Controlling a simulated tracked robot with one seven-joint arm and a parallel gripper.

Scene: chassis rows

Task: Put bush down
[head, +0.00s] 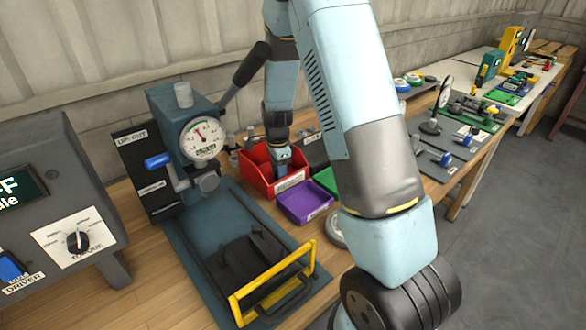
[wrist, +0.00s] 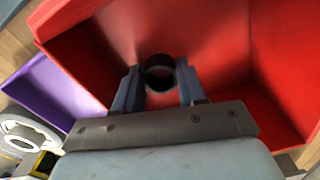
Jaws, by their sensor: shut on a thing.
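The bush (wrist: 160,61) is a small dark ring seen end-on in the wrist view. My gripper (wrist: 160,78) is shut on it, with one finger on each side. The gripper and bush are inside the red bin (wrist: 210,35), whose walls surround them. I cannot tell whether the bush touches the bin floor. In the head view, my gripper (head: 281,160) reaches down into the red bin (head: 288,184), and the bush is hidden there.
A purple bin (head: 303,204) stands in front of the red bin, and a green bin (head: 328,180) is at its right. A press with a dial gauge (head: 201,138) stands to the left. A yellow-handled fixture (head: 275,287) lies nearer on the bench.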

